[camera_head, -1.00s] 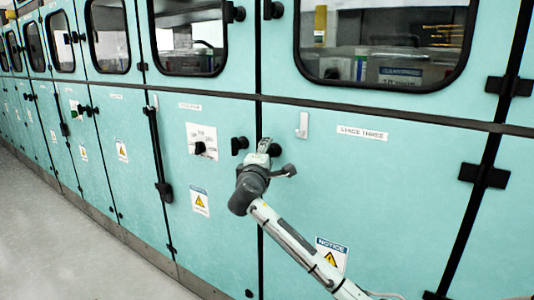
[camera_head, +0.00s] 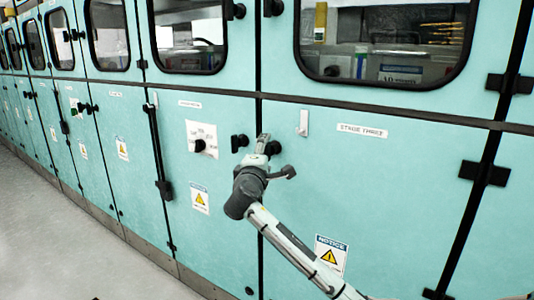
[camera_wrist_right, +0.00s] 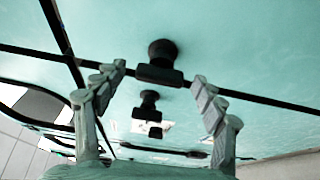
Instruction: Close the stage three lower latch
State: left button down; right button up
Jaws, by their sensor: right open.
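The stage three lower door (camera_head: 400,190) is the teal panel under the "STAGE THREE" label in the head view. Its black latch (camera_head: 273,148) sits at the panel's left edge, partly hidden by my right gripper (camera_head: 263,140). In the right wrist view, a black latch (camera_wrist_right: 161,62) with a round base and a crossbar handle lies between the two fingertips of my open right gripper (camera_wrist_right: 158,80). No finger clearly touches it. Whether the latch is fully turned cannot be told. My left gripper is out of view.
A second black latch (camera_head: 239,142) is just left, on the neighbouring panel; a similar one (camera_wrist_right: 148,113) shows in the right wrist view. A metal hook-like bracket (camera_head: 303,123) is on the stage three panel. Black hinges (camera_head: 484,174) line its right edge. The floor (camera_head: 70,240) is clear.

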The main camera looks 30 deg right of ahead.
jog(key=v, duration=0.9)
jog(key=shift+s+a, duration=0.25)
jog(key=x, duration=1.2)
jog(key=shift+w, duration=0.1)
jog(key=shift+f, duration=0.1)
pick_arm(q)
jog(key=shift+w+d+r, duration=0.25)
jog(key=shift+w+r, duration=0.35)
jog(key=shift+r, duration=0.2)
